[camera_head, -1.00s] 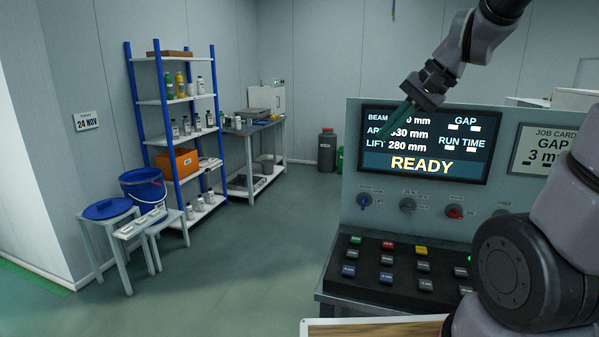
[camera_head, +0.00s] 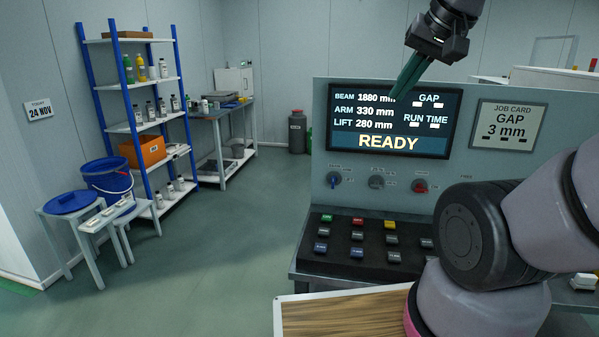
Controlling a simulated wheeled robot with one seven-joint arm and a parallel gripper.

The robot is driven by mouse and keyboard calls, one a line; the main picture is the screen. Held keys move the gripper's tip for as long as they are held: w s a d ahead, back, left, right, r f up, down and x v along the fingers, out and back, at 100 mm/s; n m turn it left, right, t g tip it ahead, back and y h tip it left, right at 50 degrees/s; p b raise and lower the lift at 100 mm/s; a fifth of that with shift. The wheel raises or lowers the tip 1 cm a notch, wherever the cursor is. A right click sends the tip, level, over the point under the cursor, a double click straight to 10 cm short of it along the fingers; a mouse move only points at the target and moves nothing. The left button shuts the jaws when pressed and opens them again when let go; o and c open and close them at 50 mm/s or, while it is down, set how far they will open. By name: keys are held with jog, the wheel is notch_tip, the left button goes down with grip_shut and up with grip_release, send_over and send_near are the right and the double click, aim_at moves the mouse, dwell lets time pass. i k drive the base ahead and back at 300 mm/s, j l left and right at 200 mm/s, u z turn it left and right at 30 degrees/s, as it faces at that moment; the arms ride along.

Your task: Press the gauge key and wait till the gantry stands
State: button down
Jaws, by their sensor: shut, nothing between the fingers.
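The control panel (camera_head: 318,140) stands upright with a lit screen (camera_head: 388,142) reading BEAM 1880 mm, ARM 330 mm, LIFT 280 mm and READY. GAP and RUN TIME show only dashes. On the sloped key deck (camera_head: 308,243) are a green key (camera_head: 328,219), a red key (camera_head: 358,222), a yellow key (camera_head: 390,225) and several grey and blue keys. Their labels are too small to read, so I cannot tell which is the gauge key. My gripper (camera_head: 400,92) is shut and empty, above the keys and in front of the screen. My arm hides the deck's right side. I cannot identify the gantry.
A job card (camera_head: 505,131) on the panel reads GAP 3 mm. Knobs, one blue (camera_head: 333,180) and one red (camera_head: 420,186), sit below the screen. A wooden board (camera_head: 335,315) lies in front. Shelves (camera_head: 135,127) and stools stand left; the floor between is clear.

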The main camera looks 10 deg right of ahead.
aim_at(424, 242)
jog(key=z, duration=0.85)
jog(key=k+j+z, duration=0.2)
jog(key=j+z, duration=0.25)
jog(key=k+j+z, duration=0.2)
jog(key=z, duration=0.25)
